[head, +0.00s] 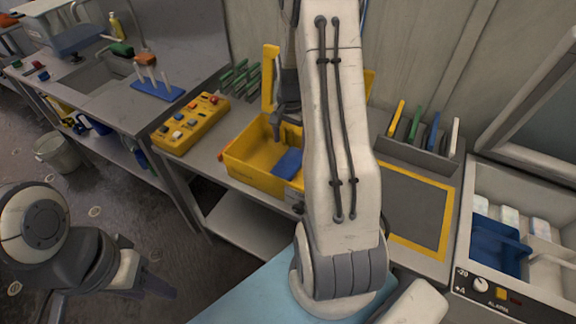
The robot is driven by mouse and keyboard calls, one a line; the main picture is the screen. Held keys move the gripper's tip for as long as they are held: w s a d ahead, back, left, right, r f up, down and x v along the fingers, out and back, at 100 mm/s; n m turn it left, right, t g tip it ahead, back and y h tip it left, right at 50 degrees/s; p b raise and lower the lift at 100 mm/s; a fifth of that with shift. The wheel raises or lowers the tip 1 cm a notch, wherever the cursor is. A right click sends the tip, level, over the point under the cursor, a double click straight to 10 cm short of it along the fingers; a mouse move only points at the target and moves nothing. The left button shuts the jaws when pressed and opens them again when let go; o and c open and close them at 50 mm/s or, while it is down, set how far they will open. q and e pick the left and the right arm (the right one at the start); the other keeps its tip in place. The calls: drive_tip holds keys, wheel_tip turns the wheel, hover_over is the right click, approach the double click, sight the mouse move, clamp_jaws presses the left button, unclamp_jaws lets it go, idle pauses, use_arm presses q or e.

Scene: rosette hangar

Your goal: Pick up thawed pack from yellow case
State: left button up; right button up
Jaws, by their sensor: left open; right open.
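The yellow case (252,168) stands open on the bench in the middle of the head view. A blue pack (288,163) lies inside it; whether it is thawed cannot be told by sight. My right gripper (284,122) is open, over the back part of the case and behind the blue pack in the picture. My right arm hides the right part of the case and part of that gripper. My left gripper (158,286) is open and empty at the lower left, over the floor and well away from the case.
A yellow button box (190,123) stands left of the case. A yellow-framed dark mat (416,207) and a rack with coloured upright items (420,150) are to the right. An open freezer (520,215) with pale packs and a blue bin (497,248) is at far right.

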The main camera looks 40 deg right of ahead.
sight(288, 163)
wheel_tip(288, 163, down, 3)
drive_tip(key=shift+f, duration=0.1)
drive_tip(key=shift+a+f+p, duration=0.2)
drive_tip(key=shift+f+p, duration=0.35)
drive_tip(key=shift+p, duration=0.1)
wheel_tip(288, 163, down, 3)
drive_tip(key=shift+w+a+f+p, duration=0.1)
drive_tip(key=shift+f+p, duration=0.1)
drive_tip(key=shift+p, duration=0.4)
drive_tip(key=shift+f, duration=0.45)
drive_tip(key=c, duration=1.5)
